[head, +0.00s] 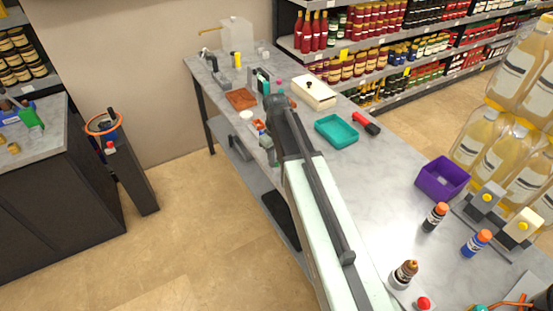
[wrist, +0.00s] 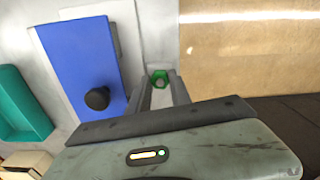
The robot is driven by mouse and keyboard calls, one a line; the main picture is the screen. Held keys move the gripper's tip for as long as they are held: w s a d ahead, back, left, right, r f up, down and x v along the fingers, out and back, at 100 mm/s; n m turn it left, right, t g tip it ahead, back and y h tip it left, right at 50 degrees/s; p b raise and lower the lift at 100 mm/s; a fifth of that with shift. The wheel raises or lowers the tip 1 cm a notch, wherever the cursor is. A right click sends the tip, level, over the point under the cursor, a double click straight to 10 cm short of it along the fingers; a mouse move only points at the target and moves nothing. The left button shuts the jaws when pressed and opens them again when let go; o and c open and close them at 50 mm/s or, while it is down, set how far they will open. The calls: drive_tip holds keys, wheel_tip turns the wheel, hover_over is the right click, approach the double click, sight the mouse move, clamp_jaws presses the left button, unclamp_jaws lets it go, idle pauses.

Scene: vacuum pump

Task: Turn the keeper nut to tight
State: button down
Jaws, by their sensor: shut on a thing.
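The keeper nut (wrist: 159,77) is a small green hexagonal piece with a pale round centre in the wrist view. My gripper (wrist: 160,84) is shut on it, with one grey finger on each side. The nut sits at the end of a narrow light-coloured strip. Next to it is a blue block (wrist: 80,65) with a black round knob (wrist: 97,98). In the head view my arm crosses the table, and I cannot make out the nut or my fingertips. The nut's turn angle cannot be told.
A teal tray (head: 337,131) lies on the table right of my arm, with a red-handled tool (head: 366,123) and a cream box (head: 313,93) near it. A purple bin (head: 442,178) and bottles (head: 435,216) stand farther right. The table edge and open floor (head: 170,230) are left.

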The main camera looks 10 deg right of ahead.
drive_tip(key=m, duration=0.5)
drive_tip(key=shift+m, duration=0.3)
drive_tip(key=m, duration=0.5)
idle(0.4)
drive_tip(key=c, duration=1.2)
unclamp_jaws()
wheel_tip(320, 180, up, 8)
drive_tip(key=p, duration=0.8)
drive_tip(key=shift+f, duration=0.1)
